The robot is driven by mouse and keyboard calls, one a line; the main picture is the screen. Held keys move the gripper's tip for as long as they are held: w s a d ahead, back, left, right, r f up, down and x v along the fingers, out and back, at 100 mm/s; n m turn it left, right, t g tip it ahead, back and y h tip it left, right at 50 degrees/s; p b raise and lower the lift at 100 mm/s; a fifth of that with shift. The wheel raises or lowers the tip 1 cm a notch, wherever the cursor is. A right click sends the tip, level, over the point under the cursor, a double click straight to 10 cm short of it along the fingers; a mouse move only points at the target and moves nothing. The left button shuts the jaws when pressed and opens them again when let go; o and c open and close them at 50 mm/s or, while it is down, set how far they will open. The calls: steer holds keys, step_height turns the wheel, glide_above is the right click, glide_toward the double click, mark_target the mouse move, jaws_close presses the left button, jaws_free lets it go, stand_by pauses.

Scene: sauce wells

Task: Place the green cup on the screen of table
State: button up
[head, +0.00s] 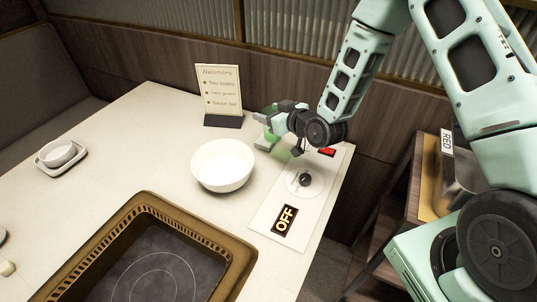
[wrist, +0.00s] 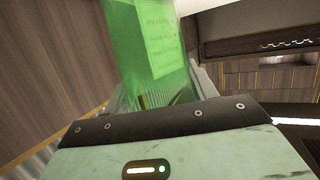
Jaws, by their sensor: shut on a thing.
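My gripper (head: 264,130) is shut on the green cup (wrist: 150,50), which is see-through and fills the upper middle of the wrist view. In the head view only a little of the green cup (head: 271,134) shows between my fingers, behind the white bowl and at the back right of the table. A white panel (head: 262,222) lies along the table's right edge, with a round dial, a red button and a dark screen (head: 284,222) reading OFF. I cannot tell whether the cup touches the table.
A white bowl (head: 222,166) stands left of the panel. A menu stand (head: 219,95) is behind it, close to my gripper. A brown-framed cooking plate (head: 160,264) is set into the table in front. A small white cup on a saucer (head: 62,153) sits at left.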

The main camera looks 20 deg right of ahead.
mark_target(269, 136)
steer(key=shift+w+a+f, duration=0.1)
steer(key=shift+w, duration=0.2)
step_height(269, 136, down, 6)
steer(key=shift+r+p, duration=0.1)
steer(key=shift+p, duration=0.45)
step_height(269, 136, down, 3)
steer(key=shift+f, duration=0.1)
steer(key=shift+c, duration=0.8)
steer(key=shift+s+f, duration=0.1)
steer(key=shift+f, duration=0.35)
steer(key=c, duration=0.3)
steer(key=o, duration=1.4)
steer(key=shift+o, duration=0.2)
steer(key=shift+r, duration=0.1)
